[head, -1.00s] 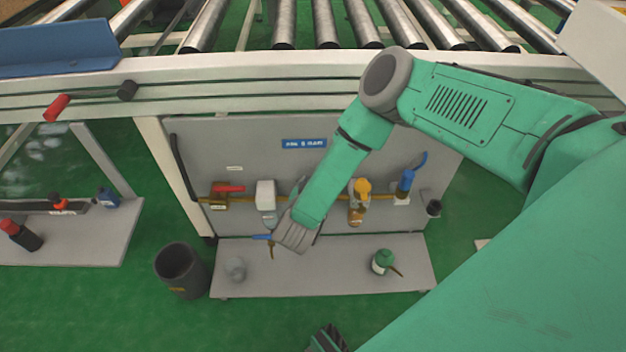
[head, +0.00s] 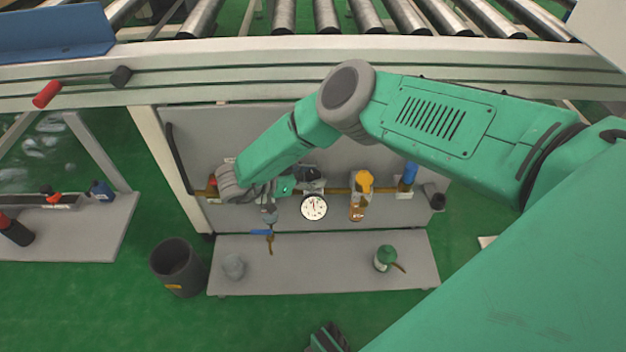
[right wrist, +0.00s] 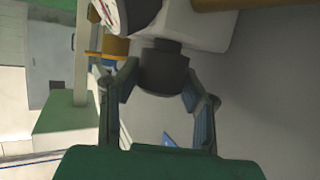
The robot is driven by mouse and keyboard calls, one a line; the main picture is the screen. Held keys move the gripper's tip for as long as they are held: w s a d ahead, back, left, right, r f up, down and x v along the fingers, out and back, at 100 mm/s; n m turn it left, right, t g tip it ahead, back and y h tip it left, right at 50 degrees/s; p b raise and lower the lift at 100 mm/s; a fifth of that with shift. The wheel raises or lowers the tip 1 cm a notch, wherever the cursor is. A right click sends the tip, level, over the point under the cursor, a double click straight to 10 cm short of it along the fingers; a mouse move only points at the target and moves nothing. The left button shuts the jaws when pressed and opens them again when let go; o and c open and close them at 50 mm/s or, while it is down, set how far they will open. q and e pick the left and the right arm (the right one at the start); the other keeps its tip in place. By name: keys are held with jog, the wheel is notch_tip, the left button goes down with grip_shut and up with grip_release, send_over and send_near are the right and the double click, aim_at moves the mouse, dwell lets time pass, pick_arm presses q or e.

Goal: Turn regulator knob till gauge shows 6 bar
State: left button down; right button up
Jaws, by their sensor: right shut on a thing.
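The round white gauge (head: 314,207) faces me at the middle of the grey panel in the head view; its numbers are too small to read. The dark regulator knob (head: 314,175) is just above it, partly hidden. My right gripper (head: 301,184) reaches it from the left, pointing right along the panel. In the right wrist view, the black knob (right wrist: 164,68) sits between the two fingers, and my right gripper (right wrist: 160,85) is shut on it. Part of the gauge (right wrist: 112,12) shows at the top left there.
The brass pipe (head: 335,191) runs across the panel. An orange-topped unit (head: 361,195) and a blue-topped valve (head: 408,178) stand right of the gauge. A blue-handled drain valve (head: 264,236) hangs below. The shelf (head: 320,268) has a green-topped can (head: 385,258).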

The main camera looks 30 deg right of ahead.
jog(key=shift+a+f+m+g+y+b, duration=0.2)
jog(key=shift+f+m+g+y+b, duration=0.1)
jog(key=shift+m+g+b, duration=0.35)
jog(key=shift+r+g, duration=0.1)
jog(key=shift+g, duration=0.15)
jog(key=o, duration=1.2)
jog(key=shift+r, duration=0.1)
jog(key=v, duration=1.2)
jog(key=shift+w, duration=0.15)
